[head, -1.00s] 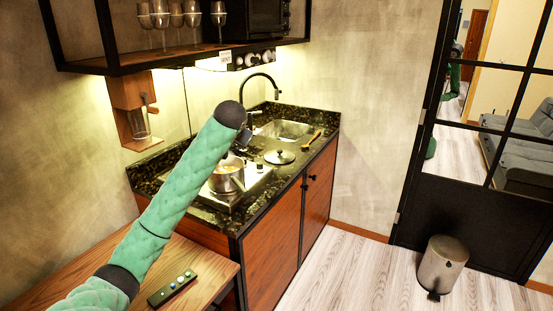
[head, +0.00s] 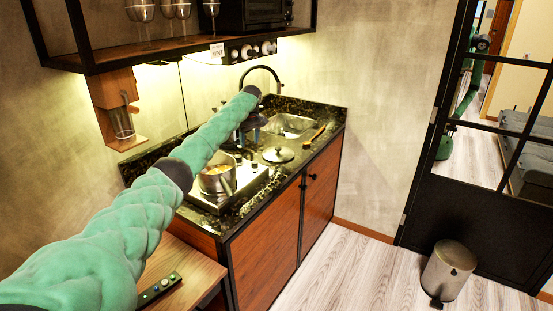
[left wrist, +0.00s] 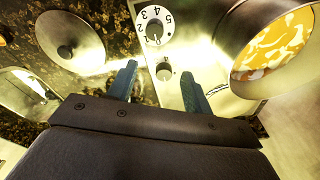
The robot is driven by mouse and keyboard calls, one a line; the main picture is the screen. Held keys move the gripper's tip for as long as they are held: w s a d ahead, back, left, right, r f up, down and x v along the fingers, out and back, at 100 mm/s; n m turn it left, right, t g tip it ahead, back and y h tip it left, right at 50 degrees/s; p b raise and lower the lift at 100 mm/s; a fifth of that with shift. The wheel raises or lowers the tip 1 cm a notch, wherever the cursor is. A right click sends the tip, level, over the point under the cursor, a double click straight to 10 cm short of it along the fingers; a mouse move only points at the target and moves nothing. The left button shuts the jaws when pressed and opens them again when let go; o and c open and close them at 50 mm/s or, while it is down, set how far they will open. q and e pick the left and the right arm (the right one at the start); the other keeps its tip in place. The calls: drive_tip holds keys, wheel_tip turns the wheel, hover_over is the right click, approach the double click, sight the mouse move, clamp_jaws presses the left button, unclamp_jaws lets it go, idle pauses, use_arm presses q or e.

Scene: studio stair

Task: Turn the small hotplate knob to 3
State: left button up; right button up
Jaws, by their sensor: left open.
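The steel hotplate (head: 222,200) lies on the dark stone counter. The larger dial (left wrist: 154,26) shows black numbers and a dark pointer near 0. The smaller knob (left wrist: 165,72) is nearer my gripper; one figure, perhaps a 4, shows on its face, and its setting is unclear. My left gripper (left wrist: 158,90) is open, with its blue fingers on either side of the smaller knob in this view. Contact cannot be told. In the head view the left gripper (head: 250,130) is over the counter, and the knobs are hidden.
A pot of yellow food (head: 216,178) stands on the hotplate, close to the right finger in the wrist view. A pot lid (head: 278,154), a sink (head: 290,124) with black tap and a wooden spoon (head: 318,133) lie beyond. A shelf (head: 190,50) hangs above.

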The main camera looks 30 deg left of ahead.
sight(255, 162)
use_arm(q)
drive_tip(key=n, duration=0.1)
drive_tip(key=f, duration=0.1)
drive_tip(key=f+n+h, duration=0.1)
drive_tip(key=shift+w+d+f+n+g, duration=0.1)
drive_tip(key=shift+w+d+n+g, duration=0.2)
drive_tip(key=shift+d, duration=0.05)
drive_tip(key=shift+d+n, duration=0.4)
drive_tip(key=shift+n, duration=1.5)
drive_tip(key=shift+d+f+n, duration=0.1)
drive_tip(key=shift+n, duration=0.3)
drive_tip(key=shift+f+p, duration=1.35)
drive_tip(key=shift+f, duration=2.5)
use_arm(e)
wheel_tip(255, 162, down, 7)
drive_tip(key=d+t, duration=0.2)
drive_tip(key=shift+w+d, duration=0.15)
drive_tip(key=shift+r, duration=0.1)
use_arm(q)
drive_tip(key=c, duration=1)
use_arm(e)
drive_tip(key=shift+d, duration=0.1)
